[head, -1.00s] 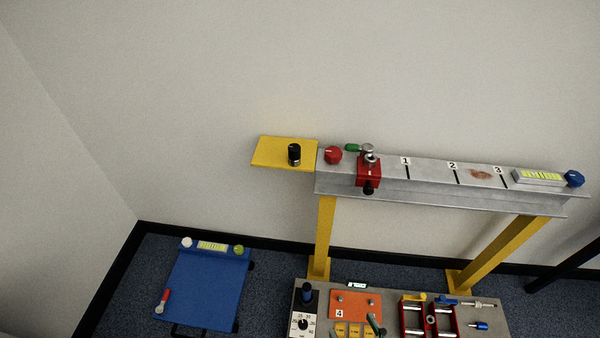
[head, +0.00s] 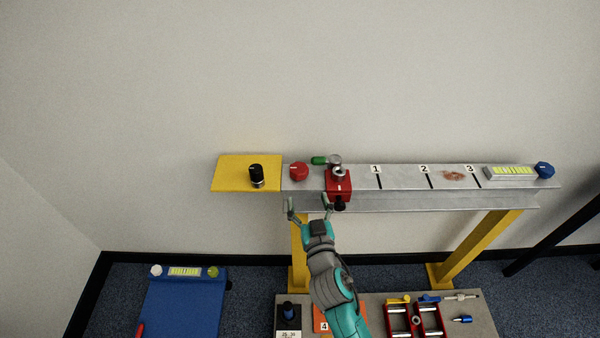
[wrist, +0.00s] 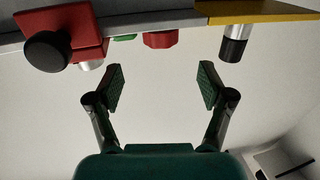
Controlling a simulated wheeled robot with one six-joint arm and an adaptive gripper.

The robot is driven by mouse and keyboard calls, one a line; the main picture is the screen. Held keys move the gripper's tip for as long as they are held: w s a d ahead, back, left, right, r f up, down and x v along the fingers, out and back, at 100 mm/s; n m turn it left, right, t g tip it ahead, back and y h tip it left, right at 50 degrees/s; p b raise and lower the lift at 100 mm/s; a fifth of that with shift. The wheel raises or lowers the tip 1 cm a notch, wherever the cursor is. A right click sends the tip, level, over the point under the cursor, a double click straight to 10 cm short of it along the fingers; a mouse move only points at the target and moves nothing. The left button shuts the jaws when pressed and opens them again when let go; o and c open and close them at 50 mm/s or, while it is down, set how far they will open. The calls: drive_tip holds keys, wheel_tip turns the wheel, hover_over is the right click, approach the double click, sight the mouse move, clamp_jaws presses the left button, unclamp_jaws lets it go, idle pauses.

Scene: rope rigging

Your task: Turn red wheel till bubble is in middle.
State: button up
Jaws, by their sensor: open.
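The red wheel (head: 299,171) is a knob on the left part of the grey beam (head: 400,179), between the yellow plate and the red clamp. In the wrist view the red wheel (wrist: 160,40) shows at the top, partly hidden by the beam edge. A level vial (head: 512,171) with yellow-green stripes lies at the beam's right end, beside a blue knob (head: 544,170). Its bubble is too small to make out. My gripper (head: 309,205) is open and empty, just in front of the beam and below the red wheel, apart from it. It also shows in the wrist view (wrist: 160,85).
A red clamp (head: 338,187) with a black knob stands right of the red wheel. A black-topped cylinder (head: 257,177) stands on the yellow plate (head: 231,174) to its left. A tool bench (head: 473,324) and a blue cart (head: 182,305) with another vial are below.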

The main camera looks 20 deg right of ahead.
sight(301, 177)
drive_tip(key=w, duration=0.7)
drive_tip(key=w+d, duration=0.1)
drive_tip(key=w, duration=0.2)
drive_tip(key=shift+w, duration=0.15)
drive_tip(key=c, duration=1.2)
